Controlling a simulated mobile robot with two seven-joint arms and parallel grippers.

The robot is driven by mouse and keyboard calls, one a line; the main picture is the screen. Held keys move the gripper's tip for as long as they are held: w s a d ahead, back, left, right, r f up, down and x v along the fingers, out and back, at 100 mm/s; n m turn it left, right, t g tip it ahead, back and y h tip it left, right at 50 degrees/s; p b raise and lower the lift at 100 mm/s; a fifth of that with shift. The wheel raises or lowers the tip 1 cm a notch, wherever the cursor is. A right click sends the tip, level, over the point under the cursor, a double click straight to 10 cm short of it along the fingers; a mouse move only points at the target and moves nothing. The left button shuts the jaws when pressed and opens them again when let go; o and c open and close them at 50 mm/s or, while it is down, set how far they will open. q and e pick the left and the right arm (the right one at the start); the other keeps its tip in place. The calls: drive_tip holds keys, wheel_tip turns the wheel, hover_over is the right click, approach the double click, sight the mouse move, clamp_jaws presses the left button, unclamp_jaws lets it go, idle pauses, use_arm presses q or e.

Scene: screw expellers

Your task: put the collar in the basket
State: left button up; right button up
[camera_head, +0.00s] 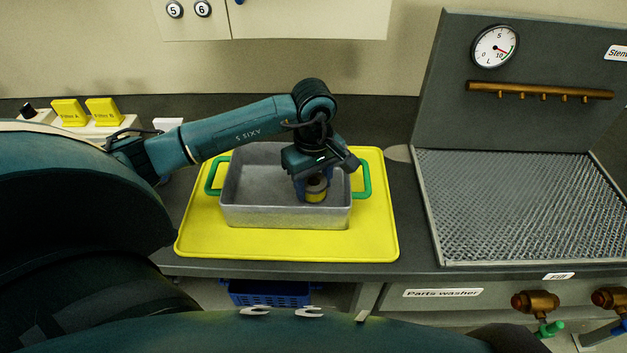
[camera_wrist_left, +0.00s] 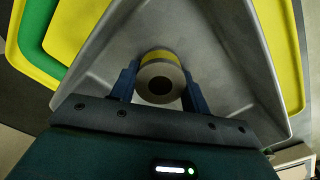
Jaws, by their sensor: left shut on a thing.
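The collar (camera_head: 317,195) is a short grey ring with a yellow band and a dark centre hole. My left gripper (camera_head: 314,187) is shut on it, over the right part of the grey metal basket (camera_head: 280,217) with green handles. In the left wrist view the two blue fingers of the left gripper (camera_wrist_left: 160,88) flank the collar (camera_wrist_left: 149,72) on both sides. The basket's inner walls (camera_wrist_left: 225,60) surround it there. The collar looks low inside the basket, but I cannot tell whether it touches the floor. My right gripper is not in view.
The basket stands on a yellow mat (camera_head: 290,247) on a dark counter. A parts washer with a mesh deck (camera_head: 520,205) and a gauge (camera_head: 495,46) is on the right. Yellow labelled blocks (camera_head: 103,111) stand at the back left. A blue crate (camera_head: 268,293) sits below the counter.

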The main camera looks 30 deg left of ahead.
sight(313, 181)
use_arm(q)
drive_tip(key=o, duration=1.1)
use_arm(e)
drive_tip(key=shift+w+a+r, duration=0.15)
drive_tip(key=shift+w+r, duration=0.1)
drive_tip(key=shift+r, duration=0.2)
use_arm(q)
drive_tip(key=shift+r+p, duration=0.2)
drive_tip(key=shift+p, duration=0.15)
drive_tip(key=shift+r, duration=0.25)
wheel_tip(313, 181, up, 12)
drive_tip(key=b, duration=0.1)
drive_tip(key=shift+f+b, duration=0.25)
drive_tip(key=shift+b, duration=0.1)
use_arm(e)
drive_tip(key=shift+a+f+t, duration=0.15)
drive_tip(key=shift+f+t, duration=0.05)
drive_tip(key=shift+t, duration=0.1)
use_arm(q)
drive_tip(key=shift+s+f, duration=0.1)
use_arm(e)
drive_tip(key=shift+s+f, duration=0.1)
